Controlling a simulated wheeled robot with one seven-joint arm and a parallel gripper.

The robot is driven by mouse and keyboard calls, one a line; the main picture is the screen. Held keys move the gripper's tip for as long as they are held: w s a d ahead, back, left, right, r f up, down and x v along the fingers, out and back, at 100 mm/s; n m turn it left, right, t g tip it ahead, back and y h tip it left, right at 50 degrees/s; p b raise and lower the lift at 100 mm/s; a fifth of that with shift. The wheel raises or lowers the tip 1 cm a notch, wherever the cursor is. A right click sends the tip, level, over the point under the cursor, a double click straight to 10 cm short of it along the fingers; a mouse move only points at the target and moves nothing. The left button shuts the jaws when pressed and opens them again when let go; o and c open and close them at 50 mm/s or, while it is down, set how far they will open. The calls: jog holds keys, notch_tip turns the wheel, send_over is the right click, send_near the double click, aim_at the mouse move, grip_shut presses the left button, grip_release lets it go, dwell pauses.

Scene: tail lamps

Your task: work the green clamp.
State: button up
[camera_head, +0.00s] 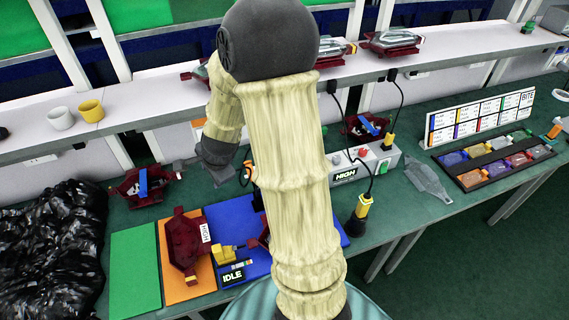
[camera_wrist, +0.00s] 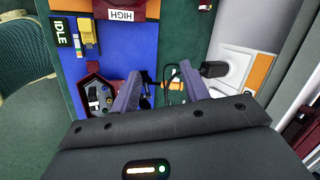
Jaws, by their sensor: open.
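I cannot make out a green clamp for certain; my arm hides part of the bench in the head view. A small green item (camera_head: 528,27) sits on the far right of the shelf, too small to identify. My gripper (camera_head: 208,172) is over the bench, left of my arm. In the wrist view its two fingers (camera_wrist: 161,90) are apart with nothing held between them. A dark red lamp housing (camera_wrist: 95,92) lies left of the fingers. A yellow block (camera_wrist: 88,30) is beside the IDLE display (camera_wrist: 60,32).
Green (camera_head: 135,270), orange (camera_head: 175,290) and blue (camera_head: 222,214) mats lie side by side. A red housing (camera_head: 185,245) rests on the orange one. A grey box (camera_head: 375,165), clear lens (camera_head: 428,180) and parts tray (camera_head: 465,180) stand right. A black bag (camera_head: 55,250) is left.

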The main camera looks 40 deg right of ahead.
jog(key=s+a+r+n+g, duration=0.1)
jog(key=s+a+r+n, duration=0.1)
jog(key=s+n, duration=0.5)
jog(key=s+a+r+n+g, duration=0.1)
jog(key=s+a+r+n, duration=0.1)
jog(key=s+n, duration=0.6)
jog(key=a+n, duration=0.1)
jog(key=n, duration=0.1)
jog(key=shift+n+g, duration=0.4)
jog(key=shift+w, duration=0.1)
jog(key=shift+c, duration=0.3)
jog(key=shift+c, duration=0.7)
